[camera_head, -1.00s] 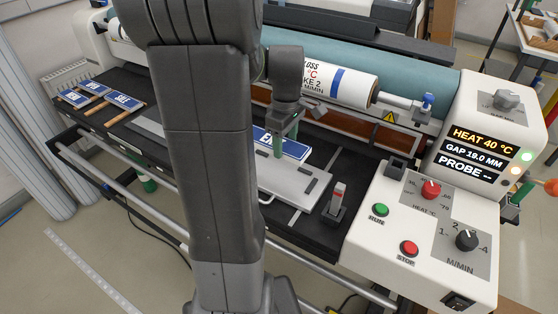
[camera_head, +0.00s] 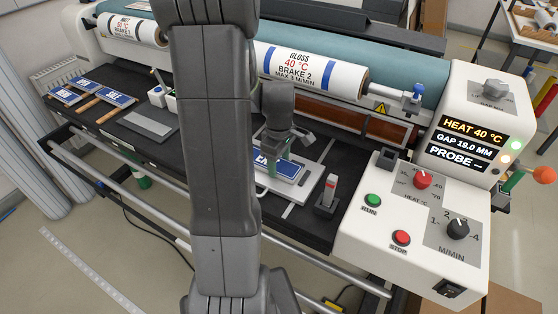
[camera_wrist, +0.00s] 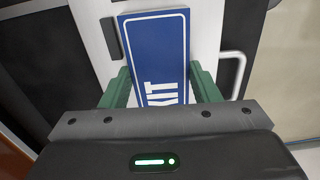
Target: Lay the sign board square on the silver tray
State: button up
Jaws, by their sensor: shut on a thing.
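The sign board (camera_head: 288,173) is blue with a white border and white letters. It lies flat over the silver tray (camera_head: 286,193) in front of the rollers. My gripper (camera_head: 281,156) is above it, and the arm hides part of it. In the wrist view the green fingers of my gripper (camera_wrist: 161,90) are shut on the two long edges of the board (camera_wrist: 158,50). The tray (camera_wrist: 208,25) shows on both sides of the board, with a handle on the right. The board looks slightly turned against the tray. I cannot tell whether it touches the tray.
The control box (camera_head: 385,215) is further right. Rollers (camera_head: 310,70) run behind. Other blue signs (camera_head: 112,98) lie on the left of the black bed. A grey plate (camera_head: 147,124) lies between.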

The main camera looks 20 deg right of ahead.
aim_at(279, 165)
jog(key=shift+f, duration=0.15)
jog(key=o, duration=1)
jog(key=shift+o, duration=0.2)
notch_tip(279, 165, up, 12)
jog(key=shift+r, duration=0.2)
